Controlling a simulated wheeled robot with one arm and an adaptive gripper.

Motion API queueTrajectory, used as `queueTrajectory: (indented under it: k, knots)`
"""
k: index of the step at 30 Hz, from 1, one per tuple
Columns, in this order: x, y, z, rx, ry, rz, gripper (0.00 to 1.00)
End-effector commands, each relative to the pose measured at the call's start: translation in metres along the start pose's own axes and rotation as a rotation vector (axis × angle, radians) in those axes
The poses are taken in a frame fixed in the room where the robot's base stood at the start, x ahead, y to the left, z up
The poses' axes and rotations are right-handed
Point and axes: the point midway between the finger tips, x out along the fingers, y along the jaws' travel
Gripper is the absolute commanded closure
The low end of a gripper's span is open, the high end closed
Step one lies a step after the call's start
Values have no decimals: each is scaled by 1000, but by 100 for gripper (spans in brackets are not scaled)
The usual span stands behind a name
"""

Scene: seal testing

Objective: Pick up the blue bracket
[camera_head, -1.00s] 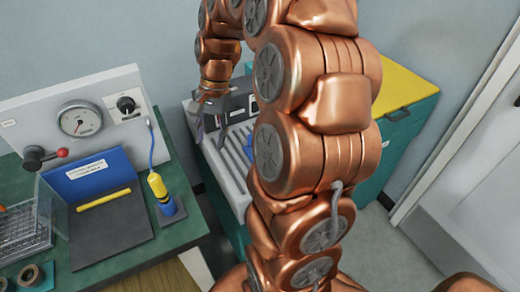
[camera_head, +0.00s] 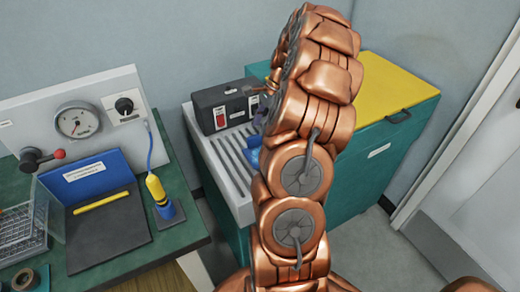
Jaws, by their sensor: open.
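A blue piece (camera_head: 253,152), which looks like the blue bracket, lies on the ridged grey-white tray top (camera_head: 222,158). My arm covers its right side, so its full shape is hidden. My gripper (camera_head: 261,117) is mostly hidden behind my arm. Only a small grey-purple part of it shows, just above the blue piece in the picture. It is open. I cannot tell whether it touches the blue piece.
A teal cabinet with a yellow lid (camera_head: 398,86) is at the right. The left bench holds a gauge panel (camera_head: 78,122), a dark plate (camera_head: 105,230) and a yellow-blue hand tool (camera_head: 160,196).

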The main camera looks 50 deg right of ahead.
Motion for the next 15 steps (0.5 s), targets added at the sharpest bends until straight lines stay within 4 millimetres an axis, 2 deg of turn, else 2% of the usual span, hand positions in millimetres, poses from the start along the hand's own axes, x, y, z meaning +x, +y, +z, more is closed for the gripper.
queueTrajectory:
  k: [8,15]
  knots:
    - [18,2,2,-2,-3,5,54]
    - [50,2,1,-1,-3,5,54]
